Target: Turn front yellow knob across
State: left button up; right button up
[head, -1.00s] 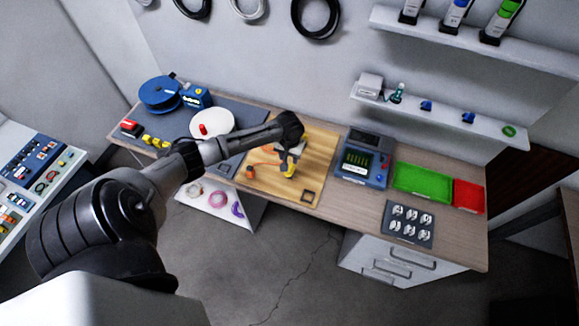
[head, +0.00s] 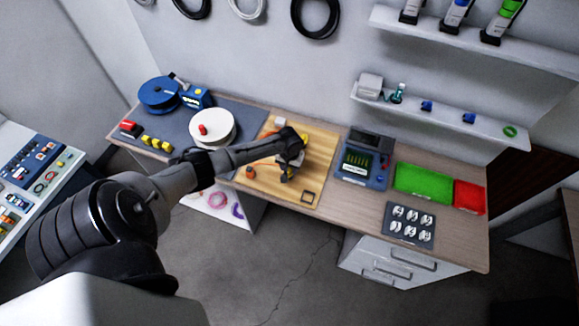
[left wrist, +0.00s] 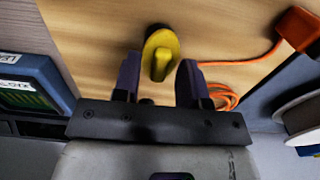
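The yellow knob (left wrist: 161,54) shows in the left wrist view on the light wooden board (left wrist: 95,25). It has a round base and a raised ridge that runs up and down in that picture. My left gripper (left wrist: 158,72) is open, with one dark finger on each side of the knob's lower end. I cannot tell whether a finger touches it. In the head view my left gripper (head: 289,168) is over the wooden board (head: 318,165) and largely hides the knob. My right gripper is not in view.
An orange cable (left wrist: 235,62) runs from an orange block (left wrist: 298,28) beside the knob. A blue instrument (head: 362,160), a green tray (head: 422,181) and a red tray (head: 469,196) stand to the right. A white spool (head: 216,124) is on the left.

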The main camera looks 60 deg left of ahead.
pick_arm(q)
grip_shut()
jog(key=shift+m, duration=0.3)
jog(key=m+p, duration=0.1)
jog(key=m, duration=0.1)
jog(key=shift+m, duration=0.4)
jog(key=m+p, duration=0.1)
jog(key=m, duration=0.2)
jog(key=shift+m, duration=0.3)
jog(key=m, duration=0.5)
jog(key=m+b, duration=0.1)
jog(key=m, duration=0.4)
jog(key=shift+m, duration=0.4)
